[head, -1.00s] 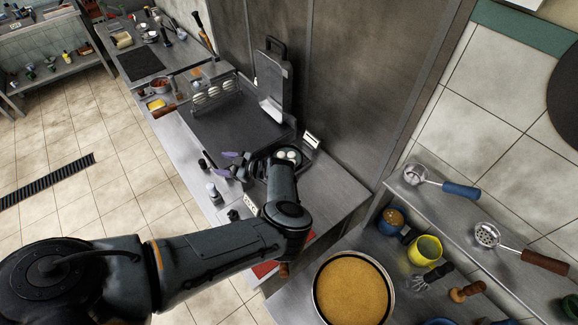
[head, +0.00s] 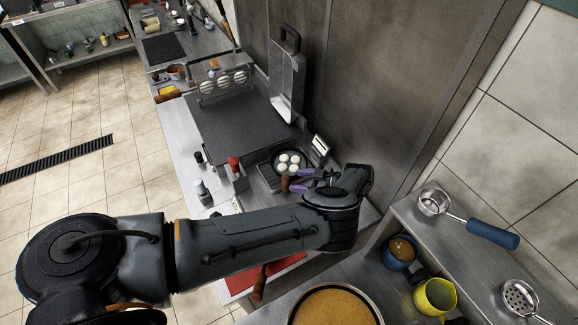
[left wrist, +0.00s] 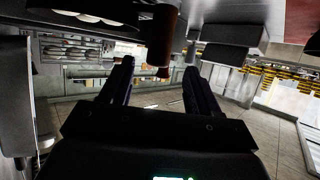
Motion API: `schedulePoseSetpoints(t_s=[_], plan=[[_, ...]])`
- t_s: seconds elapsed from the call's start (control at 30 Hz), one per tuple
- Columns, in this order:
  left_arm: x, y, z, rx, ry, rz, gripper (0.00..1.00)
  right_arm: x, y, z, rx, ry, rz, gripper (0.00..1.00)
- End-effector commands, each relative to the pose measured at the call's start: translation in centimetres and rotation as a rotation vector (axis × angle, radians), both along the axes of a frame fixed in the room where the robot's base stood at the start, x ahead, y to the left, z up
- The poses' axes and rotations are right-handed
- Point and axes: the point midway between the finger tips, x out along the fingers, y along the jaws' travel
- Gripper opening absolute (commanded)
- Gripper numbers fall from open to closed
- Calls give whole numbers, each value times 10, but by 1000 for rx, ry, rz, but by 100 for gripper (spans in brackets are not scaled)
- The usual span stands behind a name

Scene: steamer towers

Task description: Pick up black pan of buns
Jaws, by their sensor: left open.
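The black pan (head: 276,159) holds several round white buns and stands on a small grill unit beside the large griddle. Its brown handle (head: 285,184) points toward the front of the counter. My left gripper (head: 293,180) is open, its purple-tipped fingers close to the handle. In the left wrist view, my open left gripper (left wrist: 158,62) shows two dark fingers apart, with a brown handle (left wrist: 164,30) between and above them. A dark pan with pale buns (left wrist: 88,17) is at the top left. Contact with the handle cannot be told. My right gripper is out of view.
The flat griddle (head: 235,125) with an upright hinged plate (head: 287,85) lies behind the pan. Bottles (head: 203,193) stand left on the counter. A steel wall is close on the right. A shelf with a blue-handled ladle (head: 490,233) and cups is front right.

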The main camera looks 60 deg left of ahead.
Motion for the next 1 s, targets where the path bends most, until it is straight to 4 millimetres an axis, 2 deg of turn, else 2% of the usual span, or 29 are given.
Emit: schedulePoseSetpoints(t_s=[0.27, 0.6, 0.9, 1.0], plan=[[-8, 10, -3, 1, 1, 0, 61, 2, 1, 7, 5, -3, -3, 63], [-31, 40, -16, 1, 0, 0, 61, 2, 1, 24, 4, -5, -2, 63], [-33, 44, -19, 0, -2, -1, 61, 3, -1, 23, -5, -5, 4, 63], [-33, 44, -19, 0, -2, -1, 46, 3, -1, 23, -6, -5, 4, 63]])
